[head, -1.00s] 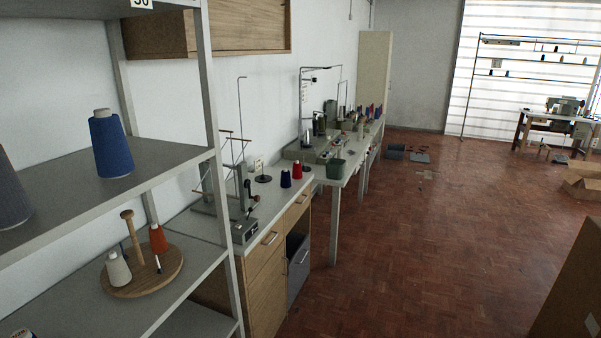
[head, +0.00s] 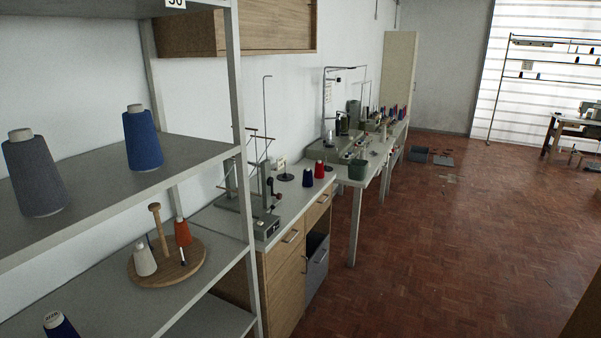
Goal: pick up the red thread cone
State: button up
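A red thread cone (head: 319,169) stands upright on the grey-topped wooden cabinet (head: 283,214) along the left wall, near its far end. A dark blue cone (head: 307,178) stands just to its left and nearer. An orange-red cone (head: 182,232) stands on a round wooden stand (head: 165,267) on the lower shelf at the left, beside a white cone (head: 144,260). Small red spools also show far down the tables, too small to tell their shape. My gripper is not in view.
A grey metal shelf (head: 198,158) with a near upright fills the left side, holding grey (head: 35,175) and blue (head: 142,139) cones. The brick-red floor (head: 430,250) is largely clear to the right.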

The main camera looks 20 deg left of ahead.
aim_at(319, 168)
jog(key=i+j+u, duration=0.45)
jog(key=i, duration=0.4)
jog(key=i+u, duration=0.5)
jog(key=i, duration=0.4)
jog(key=i+l, duration=0.15)
jog(key=i, duration=1.4)
